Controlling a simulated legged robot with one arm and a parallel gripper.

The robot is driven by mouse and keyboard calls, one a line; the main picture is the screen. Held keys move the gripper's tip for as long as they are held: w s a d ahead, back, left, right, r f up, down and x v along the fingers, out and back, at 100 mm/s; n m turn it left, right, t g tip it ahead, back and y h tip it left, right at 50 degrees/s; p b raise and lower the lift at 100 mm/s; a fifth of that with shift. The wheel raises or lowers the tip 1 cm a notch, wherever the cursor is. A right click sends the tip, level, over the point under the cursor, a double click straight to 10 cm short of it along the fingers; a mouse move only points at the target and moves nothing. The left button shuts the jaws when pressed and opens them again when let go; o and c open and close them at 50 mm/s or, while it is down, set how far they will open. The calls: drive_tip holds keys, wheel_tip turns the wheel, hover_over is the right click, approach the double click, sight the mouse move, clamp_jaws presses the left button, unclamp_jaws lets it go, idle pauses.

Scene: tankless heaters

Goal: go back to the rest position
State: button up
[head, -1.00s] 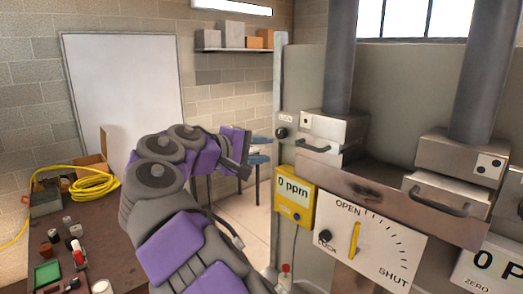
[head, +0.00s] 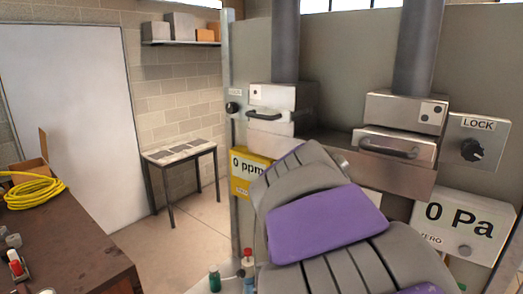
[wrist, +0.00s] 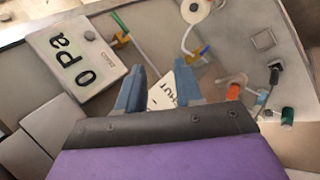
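My gripper (wrist: 162,74) shows in the wrist view as two blue-grey fingers with a gap between them. It is open and nothing is held. Part of the white OPEN–SHUT panel (wrist: 166,93) shows through the gap, beyond the fingers. In the head view my grey and purple arm is bent across the front of the heater wall, and my gripper cannot be made out there. The arm hides most of the dial panel and part of the yellow ppm meter (head: 241,186).
A 0 Pa box (head: 459,226), a LOCK knob box (head: 475,146) and two steel handled boxes (head: 284,105) (head: 401,128) line the wall. A dark workbench (head: 75,245) with yellow hose (head: 35,192) stands left. A small table (head: 180,152) is behind. Open floor lies between.

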drive_tip(key=s+a+f+m+g+y+b, duration=0.1)
drive_tip(key=s+a+f+g+y+b, duration=0.1)
drive_tip(key=s+f, duration=0.9)
drive_tip(key=s+a+f+m+g+y+b, duration=0.1)
drive_tip(key=s+a+f+m+y+b, duration=0.1)
drive_tip(key=s+f, duration=1)
drive_tip(key=s+a+y+b, duration=0.1)
drive_tip(key=s+a+y, duration=0.1)
drive_tip(key=y, duration=0.1)
drive_tip(key=shift+s+a+f+g, duration=0.2)
drive_tip(key=shift+s+f+g, duration=0.1)
drive_tip(key=shift+g, duration=0.1)
drive_tip(key=shift+o, duration=0.6)
drive_tip(key=shift+w, duration=0.1)
